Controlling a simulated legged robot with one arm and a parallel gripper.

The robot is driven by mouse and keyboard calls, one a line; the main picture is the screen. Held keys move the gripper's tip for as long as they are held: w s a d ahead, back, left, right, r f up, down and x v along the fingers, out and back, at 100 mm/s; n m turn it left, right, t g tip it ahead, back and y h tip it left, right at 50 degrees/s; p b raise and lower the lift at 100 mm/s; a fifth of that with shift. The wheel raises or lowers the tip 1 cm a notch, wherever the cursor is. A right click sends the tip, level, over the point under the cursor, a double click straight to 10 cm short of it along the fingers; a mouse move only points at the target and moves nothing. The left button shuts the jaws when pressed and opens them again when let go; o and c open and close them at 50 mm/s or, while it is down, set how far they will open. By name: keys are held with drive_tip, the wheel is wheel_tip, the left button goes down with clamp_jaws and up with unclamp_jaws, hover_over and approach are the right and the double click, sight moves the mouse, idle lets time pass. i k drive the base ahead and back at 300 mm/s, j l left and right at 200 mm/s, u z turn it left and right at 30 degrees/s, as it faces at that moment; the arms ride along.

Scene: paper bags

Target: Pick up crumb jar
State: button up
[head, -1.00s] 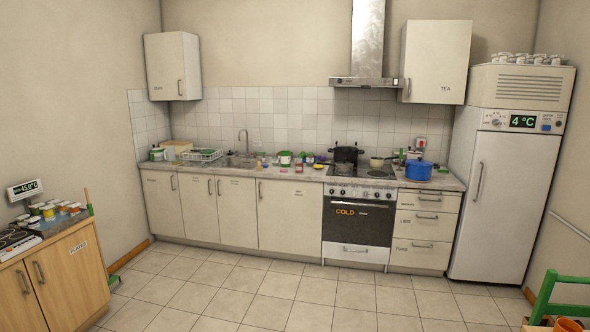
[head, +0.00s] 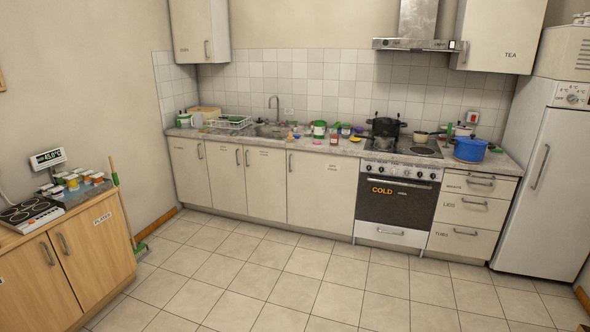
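I cannot make out which thing is the crumb jar from here. Several small jars with white, orange and green lids (head: 72,182) stand on the wooden cabinet at the left. More small jars and tubs stand along the back counter, among them a green and white tin (head: 319,129) and a small dark jar with a coloured label (head: 346,130). They are all small and their labels cannot be read. My gripper is not in view.
A wooden cabinet (head: 95,255) with a hot plate (head: 25,213) and a display stands at left. A broom (head: 125,205) leans beside it. The oven (head: 394,198), blue pot (head: 469,149) and fridge (head: 550,190) are at right. The tiled floor (head: 270,275) is clear.

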sight(334, 135)
drive_tip(key=i, duration=3.8)
drive_tip(key=i+u, duration=0.2)
drive_tip(key=i, duration=0.4)
drive_tip(key=i+l+u, duration=0.15)
drive_tip(key=i, duration=0.45)
drive_tip(key=l, duration=0.1)
